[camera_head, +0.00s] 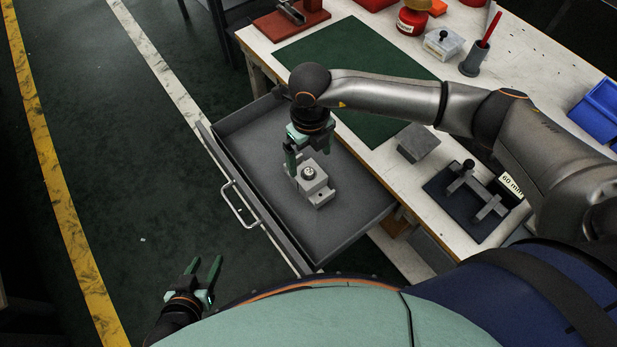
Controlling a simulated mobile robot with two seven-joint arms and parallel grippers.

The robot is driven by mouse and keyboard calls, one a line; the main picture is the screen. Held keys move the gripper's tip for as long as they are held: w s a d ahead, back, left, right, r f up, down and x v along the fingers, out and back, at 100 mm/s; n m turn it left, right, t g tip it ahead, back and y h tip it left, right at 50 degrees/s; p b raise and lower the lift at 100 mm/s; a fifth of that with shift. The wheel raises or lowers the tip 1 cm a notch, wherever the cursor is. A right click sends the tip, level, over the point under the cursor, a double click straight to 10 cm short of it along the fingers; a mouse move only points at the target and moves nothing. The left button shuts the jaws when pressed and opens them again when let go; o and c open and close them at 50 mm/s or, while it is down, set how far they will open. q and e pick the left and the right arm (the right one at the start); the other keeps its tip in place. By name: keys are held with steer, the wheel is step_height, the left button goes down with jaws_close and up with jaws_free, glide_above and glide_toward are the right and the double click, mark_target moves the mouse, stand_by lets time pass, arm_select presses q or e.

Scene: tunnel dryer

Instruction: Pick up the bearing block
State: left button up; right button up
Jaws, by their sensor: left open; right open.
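The bearing block (318,190) is a light grey metal block with a round knob-like part on top. It sits in the open grey drawer (347,231), towards the drawer's middle. My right gripper (299,166) reaches down over the drawer from the workbench side. Its green fingers are at the block's upper left end; I cannot tell whether they touch it. Part of the block's far end is hidden by the fingers. My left gripper (211,273) is open and empty, low over the dark floor outside the drawer.
The drawer's front has a metal handle (241,204). The white workbench (446,234) holds a green mat (350,62), a grey block (417,142), a dark fixture (470,196), a red pen in a holder (475,60) and a blue bin (597,108). The drawer floor around the bearing block is clear.

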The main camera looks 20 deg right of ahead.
mark_target(308, 171)
steer(key=shift+s+a+f, duration=0.1)
steer(key=shift+s+f, duration=0.05)
steer(key=shift+f, duration=1.65)
steer(key=shift+s+a+f, duration=0.1)
steer(key=shift+f, duration=1.65)
steer(key=shift+w+r, duration=0.1)
jaws_close()
